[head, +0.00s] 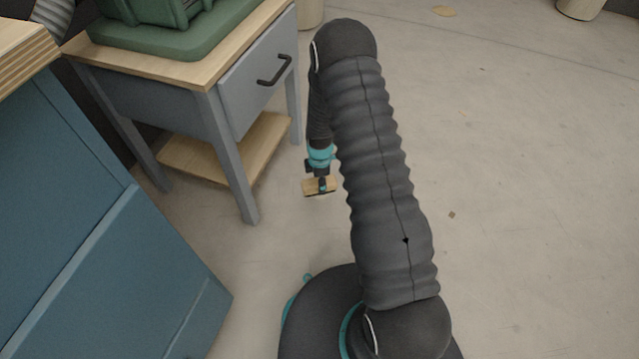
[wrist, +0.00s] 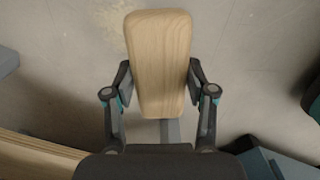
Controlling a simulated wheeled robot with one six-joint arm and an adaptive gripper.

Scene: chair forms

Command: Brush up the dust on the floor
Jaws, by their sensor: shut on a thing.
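My gripper (head: 320,174) hangs down beside the small table. It is shut on a wooden-backed brush (head: 319,187). In the wrist view the brush's pale wooden back (wrist: 158,55) sits between the two fingers of my gripper (wrist: 159,88), its long side pointing away. Its bristles are hidden there. I cannot tell whether the brush touches the floor.
A grey table with a drawer (head: 258,77) and a low wooden shelf stands left of my gripper, with a green case (head: 165,28) on top. A blue cabinet (head: 110,240) is at the lower left. A pale round object (head: 579,8) stands top right. Floor on the right is mostly clear.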

